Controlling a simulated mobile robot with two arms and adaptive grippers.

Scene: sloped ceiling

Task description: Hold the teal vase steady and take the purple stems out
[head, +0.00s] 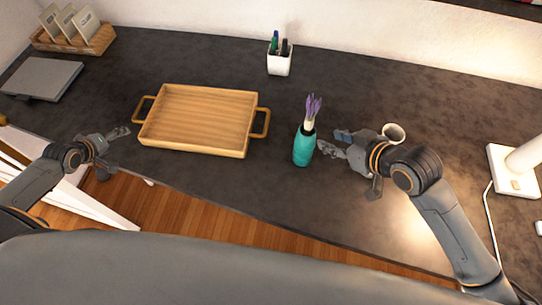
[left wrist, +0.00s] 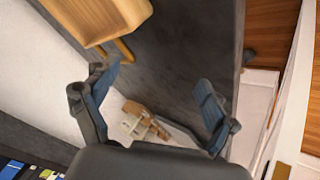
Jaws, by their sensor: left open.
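The teal vase (head: 304,148) stands upright on the dark desk, right of centre in the head view. Purple stems (head: 313,108) stick up out of its mouth. My right gripper (head: 332,142) is just right of the vase, with its fingers apart and pointing towards it. Whether a fingertip touches the vase I cannot tell. My left gripper (head: 118,140) is at the desk's front edge, left of the tray and far from the vase. In the left wrist view it also shows (left wrist: 160,95), with its fingers wide apart and nothing between them.
A wooden tray (head: 195,148) with two handles lies left of the vase. A white pen cup (head: 279,65) stands behind. A pale cup (head: 394,132) is beside my right gripper. A white lamp base (head: 514,182) with a cord is far right. A grey laptop (head: 42,77) is far left.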

